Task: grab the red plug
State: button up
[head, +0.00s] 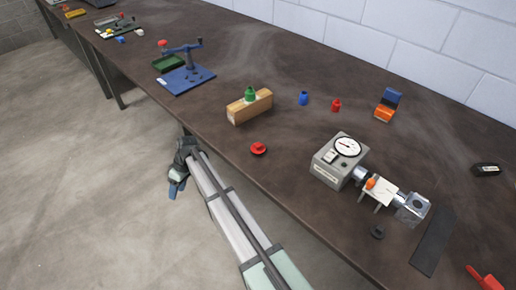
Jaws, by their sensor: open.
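Two red pieces could be the red plug. One is a small upright red piece (336,105) towards the back of the table, shaped like the blue piece near it. The other is a flat red disc with a raised middle (258,149) near the front edge. I cannot tell for sure which is the plug. Both stand free on the dark table. My gripper (174,190) is off the table's front edge, over the floor, left of both red pieces and apart from them. It is open and looks empty; its fingers are small in view.
A wooden block (262,108) with a green piece (250,92) stands between my gripper and the back. A blue piece (303,98) is close to the upright red one. A gauge box (325,170) with metal fittings stands right. The dark table (290,135) has bare room around the red pieces.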

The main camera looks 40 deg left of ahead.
jog(key=w+d+r+t+y, duration=0.1)
jog(key=w+r, duration=0.2)
jog(key=r, duration=0.6)
jog(key=w+d+r, duration=0.1)
jog(key=w+r, duration=0.2)
jog(key=r, duration=0.6)
jog(key=w+d+r+m+t+h, duration=0.1)
jog(key=w+d+r+m+t, duration=0.45)
jog(key=w+d+r, duration=1.25)
jog(key=m+g, duration=0.1)
jog(key=m, duration=0.1)
send_over(258, 145)
jog(key=f, duration=0.8)
jog(key=shift+s+a, duration=0.2)
jog(key=shift+w+d+f, duration=0.1)
jog(key=shift+w+f, duration=0.05)
jog(key=shift+f, duration=1.15)
jog(key=shift+w+d+f, duration=0.1)
jog(key=shift+f, duration=1.2)
grip_shut()
